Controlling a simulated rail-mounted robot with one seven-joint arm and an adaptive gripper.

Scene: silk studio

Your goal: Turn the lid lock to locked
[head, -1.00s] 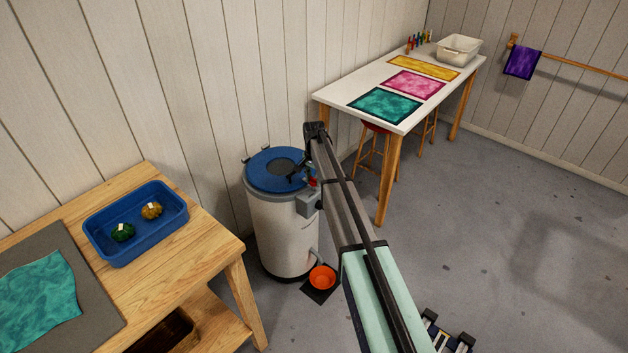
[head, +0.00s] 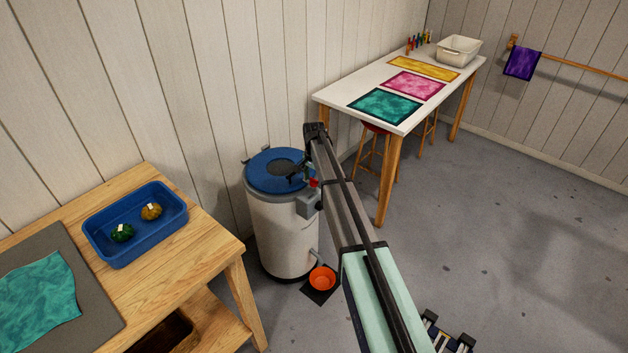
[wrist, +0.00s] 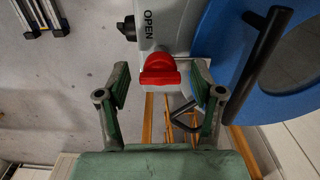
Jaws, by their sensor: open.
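The lid lock is a red knob (wrist: 159,70) on a grey housing marked OPEN in the wrist view. Its grip bar lies across that picture. In the wrist view my gripper (wrist: 160,85) is open, its two fingers on either side of the knob, apart from it. The blue lid (head: 268,178) closes the top of the white drum (head: 283,235) in the head view. The lock's grey housing (head: 308,204) is on the drum's right side.
A black handle (wrist: 266,50) stands on the lid, right of the knob in the wrist view. A wooden table (head: 200,240) with a blue tray (head: 110,262) is at left. A white table (head: 400,122) stands behind.

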